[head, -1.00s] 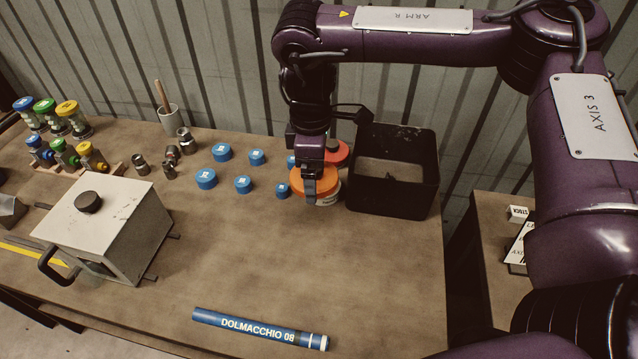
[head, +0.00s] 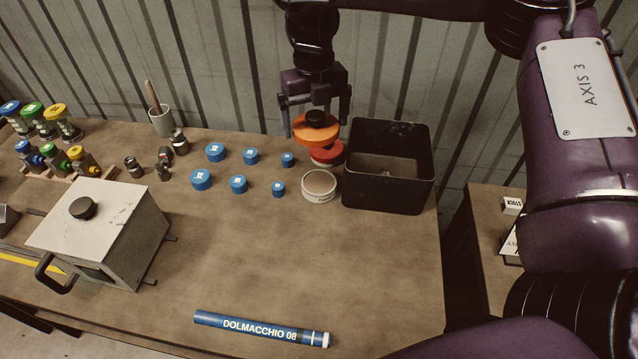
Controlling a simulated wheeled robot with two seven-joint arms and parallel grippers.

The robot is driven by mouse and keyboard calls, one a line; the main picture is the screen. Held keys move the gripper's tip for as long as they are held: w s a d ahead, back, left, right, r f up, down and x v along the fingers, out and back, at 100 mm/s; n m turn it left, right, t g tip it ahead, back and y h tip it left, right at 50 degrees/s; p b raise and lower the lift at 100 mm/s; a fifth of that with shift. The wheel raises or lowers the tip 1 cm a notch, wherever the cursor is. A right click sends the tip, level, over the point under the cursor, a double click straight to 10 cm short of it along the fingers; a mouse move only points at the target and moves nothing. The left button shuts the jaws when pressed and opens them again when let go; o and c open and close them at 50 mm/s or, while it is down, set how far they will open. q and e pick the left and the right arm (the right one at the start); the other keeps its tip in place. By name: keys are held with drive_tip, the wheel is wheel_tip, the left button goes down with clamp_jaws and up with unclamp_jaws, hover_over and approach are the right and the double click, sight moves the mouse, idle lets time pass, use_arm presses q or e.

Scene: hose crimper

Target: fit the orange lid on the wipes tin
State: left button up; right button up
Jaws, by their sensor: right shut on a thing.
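My right gripper (head: 315,115) is shut on the orange lid (head: 313,135), a round disc with a black knob on top, with one finger on each side. It holds the lid up behind the open tin. The wipes tin appears to be the short white round tin (head: 319,187) with a brownish top and dark lettering on its side. It stands upright on the table, uncovered, in front of the lid and left of the black bin. My left gripper is not in view.
A red-topped round tin (head: 328,154) stands just behind the white tin, partly hidden by the orange lid. A black open bin (head: 362,185) is close on the right. Several blue caps (head: 239,184) lie to the left. A blue tube (head: 262,328) lies in front. The middle of the table is clear.

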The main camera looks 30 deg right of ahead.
drive_tip(key=n, duration=0.2)
drive_tip(key=w+d+r+n, duration=0.1)
drive_tip(key=n, duration=0.1)
drive_tip(key=r+n, duration=0.1)
drive_tip(key=n, duration=0.1)
drive_tip(key=shift+w+d+r+n, duration=0.15)
drive_tip(key=shift+w+d+n, duration=0.1)
drive_tip(key=shift+w+n, duration=0.05)
drive_tip(key=shift+f, duration=0.2)
drive_tip(key=b, duration=0.2)
hover_over(319, 182)
drive_tip(key=shift+n, duration=0.3)
wheel_tip(319, 182, down, 15)
drive_tip(key=shift+r, duration=0.1)
drive_tip(key=shift+f, duration=0.9)
wheel_tip(319, 182, down, 2)
drive_tip(key=shift+f+p, duration=0.15)
drive_tip(key=shift+p, duration=0.45)
drive_tip(key=shift+w+f, duration=0.1)
drive_tip(key=shift+f, duration=0.2)
